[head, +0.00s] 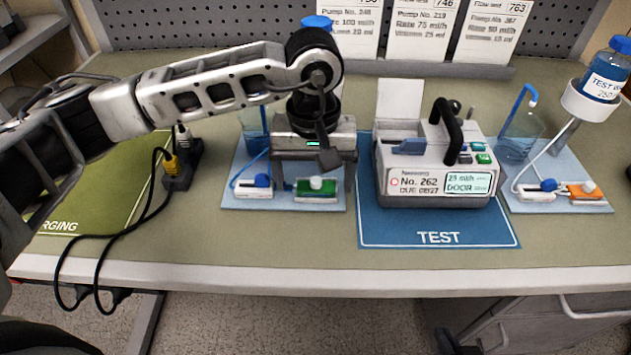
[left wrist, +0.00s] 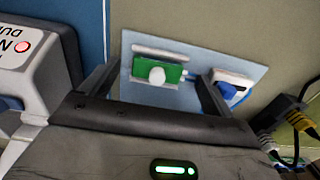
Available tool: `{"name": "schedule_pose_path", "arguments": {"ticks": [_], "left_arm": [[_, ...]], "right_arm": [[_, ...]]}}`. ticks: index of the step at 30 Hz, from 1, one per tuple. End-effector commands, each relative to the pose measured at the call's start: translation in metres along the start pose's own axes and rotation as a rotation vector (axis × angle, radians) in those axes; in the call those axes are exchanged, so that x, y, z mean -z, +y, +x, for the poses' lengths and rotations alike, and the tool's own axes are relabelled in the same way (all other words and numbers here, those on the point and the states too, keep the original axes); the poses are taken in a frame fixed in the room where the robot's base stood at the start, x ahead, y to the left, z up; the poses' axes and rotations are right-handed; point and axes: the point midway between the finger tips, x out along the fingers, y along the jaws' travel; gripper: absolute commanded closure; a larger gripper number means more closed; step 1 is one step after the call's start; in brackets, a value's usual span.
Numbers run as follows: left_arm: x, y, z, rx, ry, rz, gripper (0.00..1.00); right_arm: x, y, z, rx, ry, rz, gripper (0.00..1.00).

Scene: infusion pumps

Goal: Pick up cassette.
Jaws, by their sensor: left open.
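A green cassette (head: 316,188) with a white round knob sits in a white holder on the light blue mat (head: 235,203) left of the pump. An orange cassette (head: 583,190) sits on the right light blue mat (head: 560,206). My left gripper (head: 314,178) points down over the green cassette, jaws apart and empty. In the left wrist view the green cassette (left wrist: 157,72) shows beyond and between the two fingers (left wrist: 155,88), with no contact visible. My right gripper is not in view.
The pump (head: 436,184) with a black handle stands on the blue TEST mat (head: 375,235), close right of my gripper; its display reads DOOR. A white clamp with a blue knob (head: 262,181) lies beside the green cassette. Black cables (head: 140,228) hang at left.

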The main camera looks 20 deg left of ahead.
Motion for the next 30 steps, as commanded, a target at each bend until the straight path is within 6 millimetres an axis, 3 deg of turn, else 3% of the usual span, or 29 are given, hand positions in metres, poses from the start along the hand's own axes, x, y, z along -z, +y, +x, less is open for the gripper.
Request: {"name": "schedule_pose_path", "arguments": {"ticks": [8, 13, 23, 30], "left_arm": [[0.000, 0.000, 0.004, -0.001, 0.000, 0.000, 0.15], [0.000, 0.000, 0.003, 0.000, 0.000, 0.000, 0.60], [0.000, 0.000, 0.002, -0.001, 0.001, 0.000, 0.61], [0.001, 0.001, -0.019, -0.003, 0.004, 0.000, 0.61]], "right_arm": [[-0.003, 0.001, 0.001, 0.000, -0.005, -0.004, 1.00], [-0.003, 0.000, 0.001, 0.000, -0.005, -0.003, 1.00], [-0.002, 0.000, 0.001, 0.001, -0.004, -0.002, 1.00], [-0.001, -0.001, 0.002, 0.002, 0.001, 0.004, 1.00]]}}
